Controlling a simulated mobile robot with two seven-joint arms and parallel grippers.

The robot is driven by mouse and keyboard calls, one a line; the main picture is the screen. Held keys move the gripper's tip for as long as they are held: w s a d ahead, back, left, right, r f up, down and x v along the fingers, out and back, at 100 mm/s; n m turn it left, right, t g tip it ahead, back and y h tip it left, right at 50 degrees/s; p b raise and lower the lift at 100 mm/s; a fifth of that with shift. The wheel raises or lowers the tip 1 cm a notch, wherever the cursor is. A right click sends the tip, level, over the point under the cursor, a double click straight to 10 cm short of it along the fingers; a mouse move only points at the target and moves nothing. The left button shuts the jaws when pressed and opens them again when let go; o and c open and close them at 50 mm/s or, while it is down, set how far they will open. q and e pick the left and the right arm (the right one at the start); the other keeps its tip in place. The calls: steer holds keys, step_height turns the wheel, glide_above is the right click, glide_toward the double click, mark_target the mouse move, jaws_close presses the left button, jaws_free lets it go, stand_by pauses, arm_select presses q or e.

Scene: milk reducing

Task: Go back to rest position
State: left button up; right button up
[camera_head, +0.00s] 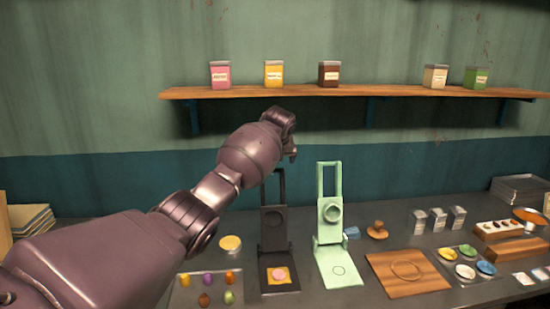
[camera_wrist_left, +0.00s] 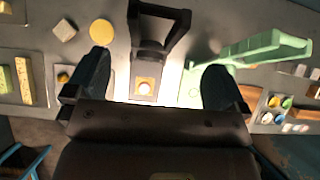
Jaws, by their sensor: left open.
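My left gripper (camera_head: 290,152) reaches in from the left and hangs in the air above the counter, near the top of the black press (camera_head: 273,225). In the left wrist view my left gripper (camera_wrist_left: 156,80) has its two fingers wide apart with nothing held between them. The black press (camera_wrist_left: 160,20) shows between the fingers from above. My right gripper is in neither view.
A light green press (camera_head: 330,215) stands right of the black one. A pink disc on a yellow square (camera_head: 279,274) lies on the black press's base. A tray (camera_head: 190,299) with colored pieces, a wooden board (camera_head: 432,282) and a wall shelf (camera_head: 350,92) with jars are around.

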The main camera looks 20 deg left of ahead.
arm_select(q)
steer(key=shift+s+d+r, duration=0.15)
steer(key=shift+s+r, duration=0.15)
steer(key=shift+r, duration=0.1)
stand_by(0.3)
